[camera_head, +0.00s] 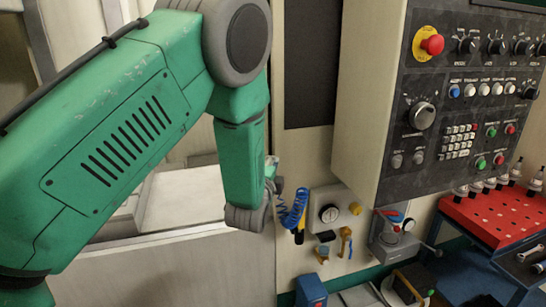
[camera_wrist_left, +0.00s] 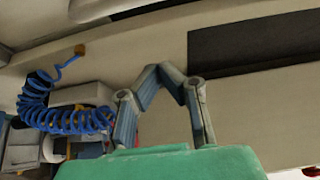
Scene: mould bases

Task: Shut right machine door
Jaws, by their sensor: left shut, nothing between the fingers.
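The machine front is a beige upright panel with a dark window (camera_head: 310,65); the window also shows in the left wrist view (camera_wrist_left: 250,45). To its left, the machine's opening shows a pale interior (camera_head: 185,195), partly hidden by my green left arm. I cannot tell which edge belongs to the right door, and no door handle is clear. My left gripper (camera_head: 271,172) is at the right edge of the opening, mostly hidden behind its wrist. In the left wrist view its fingers (camera_wrist_left: 160,70) meet, shut and empty, in front of the beige panel. My right gripper is not in view.
A control panel (camera_head: 455,100) with a red emergency button (camera_head: 432,45) juts out at the right. A red-topped tool cart (camera_head: 495,215) stands at lower right.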

